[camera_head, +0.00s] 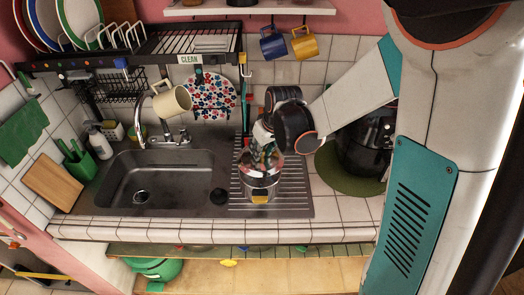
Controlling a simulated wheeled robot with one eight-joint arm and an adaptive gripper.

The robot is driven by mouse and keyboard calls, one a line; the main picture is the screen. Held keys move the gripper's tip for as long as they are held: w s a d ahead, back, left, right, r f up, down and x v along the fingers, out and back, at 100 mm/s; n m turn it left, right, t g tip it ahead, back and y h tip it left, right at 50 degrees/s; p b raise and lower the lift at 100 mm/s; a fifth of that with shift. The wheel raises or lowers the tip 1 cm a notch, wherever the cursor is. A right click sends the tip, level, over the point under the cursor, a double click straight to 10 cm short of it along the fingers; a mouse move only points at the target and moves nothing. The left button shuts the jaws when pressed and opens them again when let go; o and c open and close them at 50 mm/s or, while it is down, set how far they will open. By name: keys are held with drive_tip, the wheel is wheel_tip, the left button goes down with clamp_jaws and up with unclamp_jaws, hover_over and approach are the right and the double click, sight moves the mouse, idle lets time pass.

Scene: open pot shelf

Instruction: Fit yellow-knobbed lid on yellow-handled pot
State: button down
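A steel pot (261,187) stands on the ribbed drainboard right of the sink, with a yellow handle (259,199) facing front. My gripper (262,158) is directly above the pot, pointing down. A clear, shiny round shape that looks like a glass lid (270,171) shows at the pot's top, under my gripper. My gripper's fingers and its own bulk cover the lid's middle, so I cannot see a yellow knob there. I cannot tell whether the fingers are closed on it, or whether the lid touches the rim.
The sink (155,180) with its faucet (165,125) lies to the left. A black appliance (366,140) on a green mat (345,178) stands right. A dish rack (190,42) and hanging mugs (304,43) are above. A green pot (153,268) sits below the counter.

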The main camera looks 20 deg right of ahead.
sight(262, 157)
drive_tip(key=shift+w, duration=0.5)
drive_tip(key=shift+s+f, duration=0.1)
drive_tip(key=shift+f, duration=0.1)
drive_tip(key=shift+f+b, duration=2.4)
drive_tip(key=shift+f, duration=0.5)
drive_tip(key=shift+s+f+b, duration=0.1)
drive_tip(key=shift+f+b, duration=0.2)
drive_tip(key=shift+b, duration=0.05)
drive_tip(key=c, duration=1.2)
unclamp_jaws()
drive_tip(key=v, duration=1.2)
drive_tip(key=shift+s, duration=0.15)
